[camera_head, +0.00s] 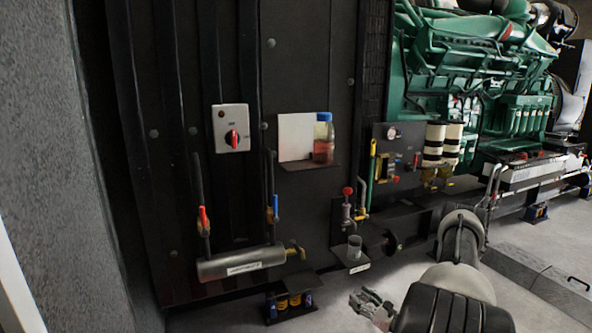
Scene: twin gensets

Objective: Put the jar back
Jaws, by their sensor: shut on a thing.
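A clear jar with red liquid and a blue lid (323,140) stands upright on a small dark shelf with a white back panel (296,137). A small grey, cup-like vessel (355,246) stands on a low labelled bracket (352,262). My gripper (364,303) is low at the bottom centre, below the bracket and apart from both vessels. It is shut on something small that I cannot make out. The fingertips are small in view, and what lies between them is unclear.
A grey horizontal cylinder (240,262) with valve handles sticks out at lower left. A red-knobbed valve (347,205) is above the bracket. The green engine (470,65) fills the upper right.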

